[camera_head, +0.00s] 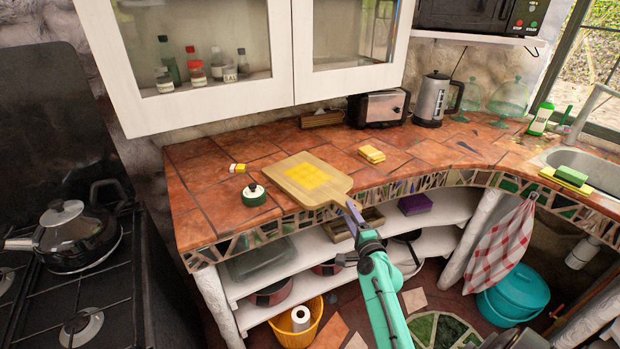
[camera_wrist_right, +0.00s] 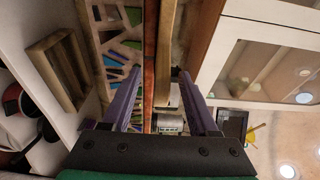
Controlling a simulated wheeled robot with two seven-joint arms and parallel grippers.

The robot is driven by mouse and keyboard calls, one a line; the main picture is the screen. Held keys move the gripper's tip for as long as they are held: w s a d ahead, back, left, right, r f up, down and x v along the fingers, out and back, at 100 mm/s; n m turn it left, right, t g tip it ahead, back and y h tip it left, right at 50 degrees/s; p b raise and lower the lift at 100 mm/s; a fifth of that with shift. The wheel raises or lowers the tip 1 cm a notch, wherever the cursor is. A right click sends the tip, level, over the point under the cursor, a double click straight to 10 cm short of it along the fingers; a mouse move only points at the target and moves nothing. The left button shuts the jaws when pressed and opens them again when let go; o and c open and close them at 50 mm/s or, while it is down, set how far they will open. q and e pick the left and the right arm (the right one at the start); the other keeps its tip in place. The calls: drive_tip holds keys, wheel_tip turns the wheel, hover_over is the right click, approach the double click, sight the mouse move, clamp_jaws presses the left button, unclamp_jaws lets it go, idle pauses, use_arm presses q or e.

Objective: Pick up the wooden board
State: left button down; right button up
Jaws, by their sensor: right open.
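The wooden board (camera_head: 331,182) lies flat on the tiled counter, with a yellow patch (camera_head: 307,175) on its top. Its handle points to the counter's front edge. My right gripper (camera_head: 353,212) is open, with purple fingers, close to the handle end. In the right wrist view the board (camera_wrist_right: 166,50) shows edge-on as a tan strip. It lies beyond and between the spread fingers of the gripper (camera_wrist_right: 158,76), beside the reddish counter edge. I cannot tell whether a finger touches it. My left gripper is not in view.
The counter's mosaic front edge (camera_head: 270,231) runs just under the handle. Shelves (camera_head: 300,252) with pans and a purple box (camera_head: 415,204) are below.

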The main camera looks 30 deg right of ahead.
sight(340, 194)
drive_tip(key=x, duration=0.4)
drive_tip(key=shift+w+d+r, duration=0.1)
drive_tip(key=shift+w+r, duration=0.1)
drive_tip(key=shift+w, duration=0.05)
drive_tip(key=shift+w+f, duration=0.15)
drive_tip(key=shift+w, duration=0.1)
drive_tip(key=shift+s, duration=0.15)
clamp_jaws()
idle(0.5)
drive_tip(key=shift+r, duration=0.25)
